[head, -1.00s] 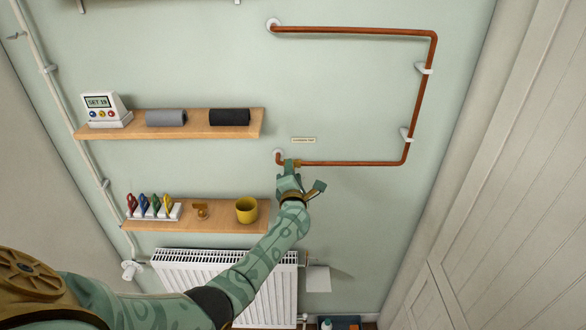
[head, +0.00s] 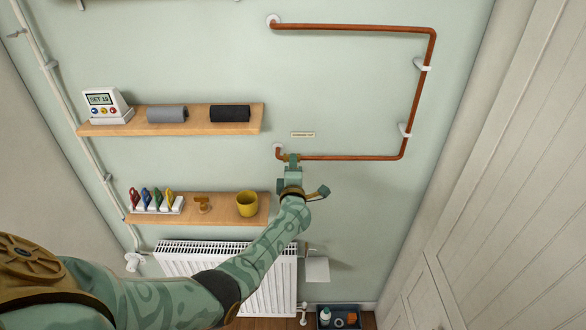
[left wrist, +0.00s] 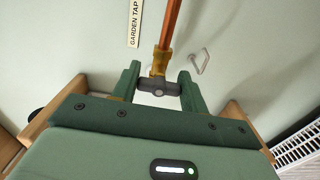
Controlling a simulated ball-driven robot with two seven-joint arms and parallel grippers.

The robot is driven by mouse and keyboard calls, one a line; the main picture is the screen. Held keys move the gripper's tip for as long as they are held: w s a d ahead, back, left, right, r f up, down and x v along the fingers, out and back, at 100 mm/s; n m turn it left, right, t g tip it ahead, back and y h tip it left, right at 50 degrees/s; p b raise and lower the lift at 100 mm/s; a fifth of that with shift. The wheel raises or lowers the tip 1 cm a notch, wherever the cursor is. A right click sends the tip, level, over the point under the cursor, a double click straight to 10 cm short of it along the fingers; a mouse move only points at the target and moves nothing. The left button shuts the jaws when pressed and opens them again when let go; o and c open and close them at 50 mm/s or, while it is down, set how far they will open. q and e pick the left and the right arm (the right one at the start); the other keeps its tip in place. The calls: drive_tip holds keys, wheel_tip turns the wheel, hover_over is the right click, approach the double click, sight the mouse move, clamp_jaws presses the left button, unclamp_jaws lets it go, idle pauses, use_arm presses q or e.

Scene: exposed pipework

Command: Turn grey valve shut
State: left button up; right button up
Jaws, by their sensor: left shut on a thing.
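The grey valve (left wrist: 158,86) sits at the end of a brass fitting on the copper pipe, in the left wrist view. My left gripper (left wrist: 160,88) is shut on it, with one green finger on each side of the grey part. In the head view my left gripper (head: 291,160) is at the left end of the lower copper pipe run (head: 345,157), and it hides the valve there. My right gripper is not in view.
A "GARDEN TAP" label (left wrist: 135,22) is on the wall beside the pipe. A white radiator (head: 262,295) is below. The wall inside the pipe loop is clear.

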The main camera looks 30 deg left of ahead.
use_arm(q)
drive_tip(key=shift+f, duration=0.15)
drive_tip(key=o, duration=1)
drive_tip(key=p+v, duration=0.7)
drive_tip(key=v, duration=0.9)
drive_tip(key=shift+s+d+p, duration=0.1)
drive_tip(key=shift+s+p, duration=0.1)
drive_tip(key=shift+p, duration=0.15)
